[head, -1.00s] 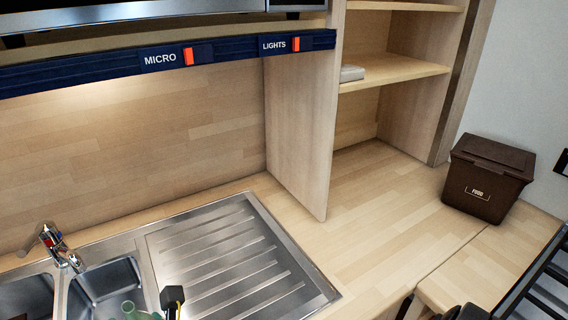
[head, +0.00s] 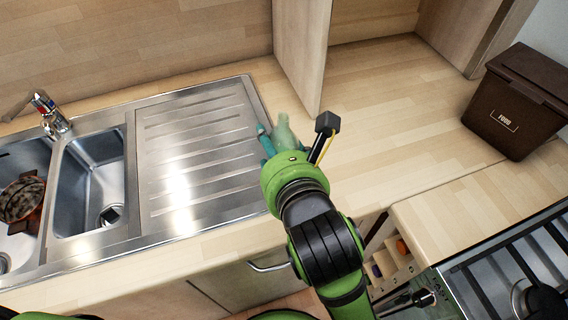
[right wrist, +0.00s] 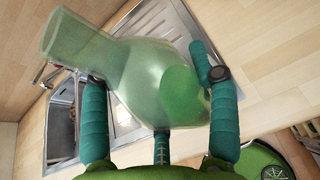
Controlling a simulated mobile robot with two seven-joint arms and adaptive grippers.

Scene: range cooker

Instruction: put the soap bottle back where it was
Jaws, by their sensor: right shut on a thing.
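The soap bottle (head: 284,133) is translucent pale green. My right gripper (head: 273,142) is shut on it, above the counter by the right edge of the steel drainboard (head: 205,150). My wrist hides the bottle's lower part in the head view. In the right wrist view the bottle (right wrist: 135,70) lies tilted across the teal fingers of the gripper (right wrist: 150,85), its narrower end toward the upper left. Darker green shows inside its wider part. My left gripper is not in view.
The sink (head: 95,180) and tap (head: 50,115) are at left, with a pan (head: 22,200) in the left basin. A brown food bin (head: 515,105) stands at right, behind the hob (head: 520,270). The counter (head: 385,110) between drainboard and bin is clear. An upright wood panel (head: 302,55) stands behind the gripper.

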